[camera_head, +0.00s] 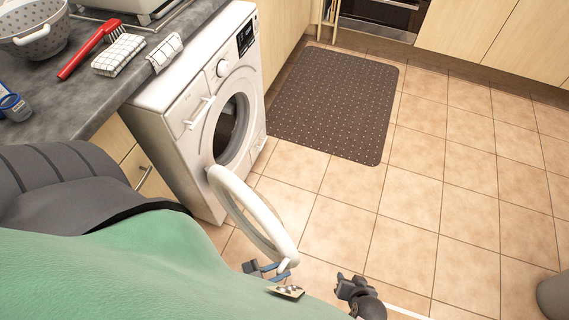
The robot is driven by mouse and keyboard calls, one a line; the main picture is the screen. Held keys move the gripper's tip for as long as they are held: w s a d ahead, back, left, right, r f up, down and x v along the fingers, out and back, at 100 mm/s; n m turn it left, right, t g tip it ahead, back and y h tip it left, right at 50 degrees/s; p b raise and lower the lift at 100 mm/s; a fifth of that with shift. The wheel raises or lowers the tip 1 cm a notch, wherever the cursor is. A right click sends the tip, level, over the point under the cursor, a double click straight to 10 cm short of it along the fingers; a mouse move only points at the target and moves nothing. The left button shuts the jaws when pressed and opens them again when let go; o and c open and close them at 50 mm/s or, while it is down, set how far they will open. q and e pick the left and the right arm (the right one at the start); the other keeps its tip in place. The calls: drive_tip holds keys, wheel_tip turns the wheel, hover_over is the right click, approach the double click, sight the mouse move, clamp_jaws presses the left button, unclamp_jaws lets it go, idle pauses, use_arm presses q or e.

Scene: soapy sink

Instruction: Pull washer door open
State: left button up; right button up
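The white washer (190,110) stands under the grey counter at the left. Its round door (255,217) is swung well out from the front, so the drum opening (228,128) shows. My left gripper (265,269) is at the door's lower, near edge. The door and my body partly hide it, and I cannot tell whether it touches the rim or how far its fingers are apart. My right gripper (350,283) is low over the floor, to the right of the door and apart from it. Its fingers look parted and empty.
On the counter (95,95) are a colander (35,30), a red brush (90,50) and checked cloths (118,55). A dark dotted mat (335,103) lies on the tiled floor. The tiles (450,190) to the right are mostly clear. Cabinets (480,30) stand at the back.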

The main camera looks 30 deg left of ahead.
use_arm(q)
drive_tip(key=shift+s+a+r, duration=0.15)
drive_tip(key=shift+s+a, duration=0.05)
drive_tip(key=shift+a, duration=0.75)
drive_tip(key=shift+a, duration=0.1)
drive_tip(key=shift+p, duration=0.45)
drive_tip(key=shift+f, duration=0.2)
